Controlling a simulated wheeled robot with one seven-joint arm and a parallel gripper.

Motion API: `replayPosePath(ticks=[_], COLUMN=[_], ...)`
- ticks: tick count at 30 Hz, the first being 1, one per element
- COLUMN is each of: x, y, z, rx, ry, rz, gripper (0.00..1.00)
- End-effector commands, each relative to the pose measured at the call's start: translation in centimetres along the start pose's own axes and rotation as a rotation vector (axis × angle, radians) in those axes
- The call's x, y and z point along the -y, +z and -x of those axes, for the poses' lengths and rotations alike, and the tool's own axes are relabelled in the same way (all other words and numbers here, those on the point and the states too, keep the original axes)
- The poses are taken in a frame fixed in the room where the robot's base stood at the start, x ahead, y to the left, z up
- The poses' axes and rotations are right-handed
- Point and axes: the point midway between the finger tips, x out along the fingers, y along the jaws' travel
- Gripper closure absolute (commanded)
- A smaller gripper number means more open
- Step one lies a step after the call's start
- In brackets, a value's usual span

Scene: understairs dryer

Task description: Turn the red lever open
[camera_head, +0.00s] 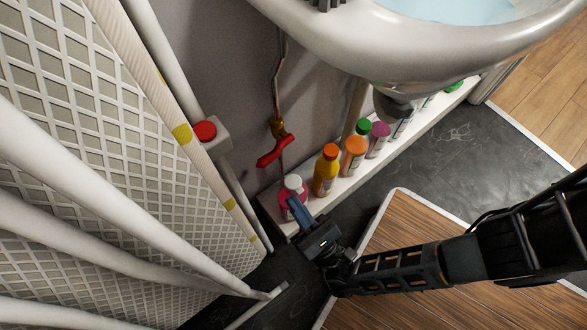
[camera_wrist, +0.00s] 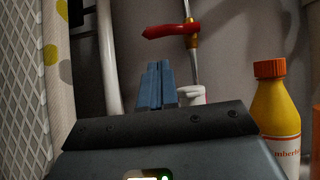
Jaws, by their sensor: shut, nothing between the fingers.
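The red lever (camera_head: 274,151) sits on a brass valve (camera_head: 278,127) on a thin pipe along the grey wall, above the bottle ledge. In the wrist view the red lever (camera_wrist: 171,30) lies roughly level, reaching left from the brass fitting (camera_wrist: 192,36). My gripper (camera_head: 295,205) is below the lever, in front of a pink bottle with a white cap (camera_head: 292,186). Its blue fingers (camera_wrist: 157,82) are shut together and empty, pointing up toward the lever. In the wrist view they appear below the lever, apart from it.
Several bottles, including a yellow one with an orange cap (camera_head: 326,172), line the white ledge (camera_head: 345,185). A sink (camera_head: 430,50) overhangs at upper right. A lattice panel (camera_head: 110,130) and white rails stand at left. A red round knob (camera_head: 205,131) is on a white post.

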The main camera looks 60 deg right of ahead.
Motion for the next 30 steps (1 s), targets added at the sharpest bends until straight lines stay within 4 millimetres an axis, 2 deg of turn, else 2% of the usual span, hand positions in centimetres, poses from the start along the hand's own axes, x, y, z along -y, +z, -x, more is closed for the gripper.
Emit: replayPosePath(ticks=[6, 13, 19, 30], x=[0.0, 0.0, 0.0, 0.0], y=[0.1, 0.0, 0.0, 0.0], z=[-4.0, -7.1, -8.1, -8.2], rx=[0.002, 0.001, 0.000, 0.000], ry=[-0.001, 0.000, 0.001, -0.001], rz=[-0.001, 0.000, 0.000, -0.002], gripper=[1.00, 1.00, 1.00, 1.00])
